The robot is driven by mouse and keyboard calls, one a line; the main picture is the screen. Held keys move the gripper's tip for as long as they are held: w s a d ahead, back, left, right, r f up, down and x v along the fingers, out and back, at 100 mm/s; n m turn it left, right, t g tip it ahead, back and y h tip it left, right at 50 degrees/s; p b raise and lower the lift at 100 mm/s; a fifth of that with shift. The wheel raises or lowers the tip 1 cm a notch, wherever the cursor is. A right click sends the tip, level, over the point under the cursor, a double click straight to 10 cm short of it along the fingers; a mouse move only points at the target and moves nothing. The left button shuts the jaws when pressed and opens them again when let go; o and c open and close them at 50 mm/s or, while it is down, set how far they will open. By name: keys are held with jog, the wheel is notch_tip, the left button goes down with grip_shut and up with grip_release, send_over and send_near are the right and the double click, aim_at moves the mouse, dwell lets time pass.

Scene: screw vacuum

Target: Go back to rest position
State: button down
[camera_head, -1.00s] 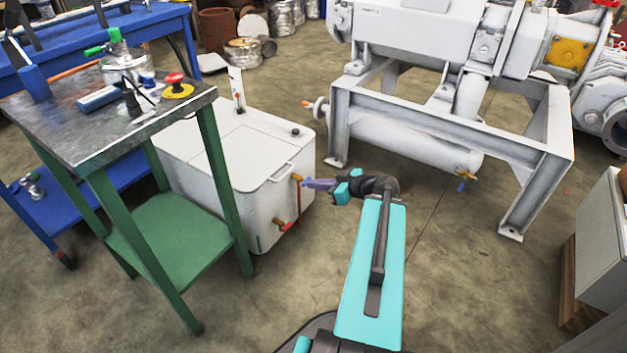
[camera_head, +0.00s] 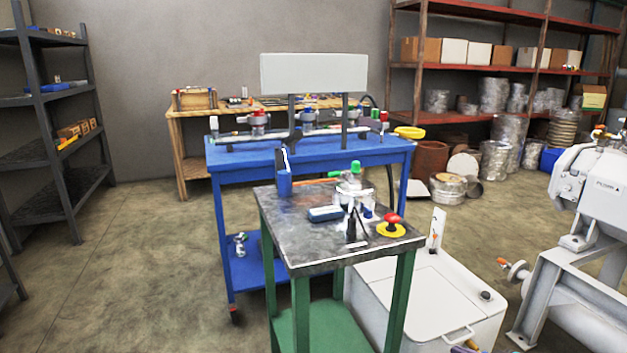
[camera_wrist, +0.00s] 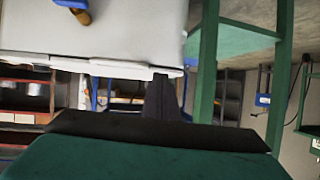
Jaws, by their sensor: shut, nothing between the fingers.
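My gripper shows in the wrist view as a dark finger shape (camera_wrist: 160,98) above the dark teal body at the bottom. It is shut with nothing between the fingers. In the head view only a small purplish tip (camera_head: 465,350) shows at the bottom edge, in front of the white tank (camera_head: 425,295). Most of my arm is out of that view. The tank's pale wall (camera_wrist: 125,30) also fills the top left of the wrist view, which looks upside down, with an orange-brown fitting (camera_wrist: 82,17) near the top edge. Whether the gripper touches the tank cannot be told.
A green-legged table (camera_head: 290,260) with tools stands beside the tank; its green legs (camera_wrist: 208,60) show near the gripper. A blue workbench (camera_head: 230,160) is behind it. The grey machine frame (camera_head: 560,285) stands right. Open floor (camera_head: 140,270) lies left.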

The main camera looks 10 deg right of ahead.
jog(key=w+a+n+g+y+p, duration=0.3)
jog(key=a+p, duration=0.5)
jog(key=a, duration=1)
jog(key=s+a+f+n+g+p, duration=0.1)
jog(key=s+a+g+p, duration=0.3)
jog(key=a, duration=0.3)
jog(key=s+a+f+g+p, duration=0.1)
jog(key=s+a+g+p, duration=0.1)
jog(key=s+a+p, duration=0.45)
jog(key=s+a+f+g+h+p, duration=0.25)
jog(key=s+a+g+p, duration=0.45)
jog(key=s, duration=0.6)
jog(key=s+d+f+m+g+h+p, duration=0.1)
jog(key=s+d+f+m+h, duration=0.1)
jog(key=s+d+m+h, duration=0.3)
jog(key=s+d+m, duration=0.1)
jog(key=d+m, duration=0.1)
jog(key=shift+s+d+m+p, duration=0.35)
jog(key=shift+d+m, duration=0.05)
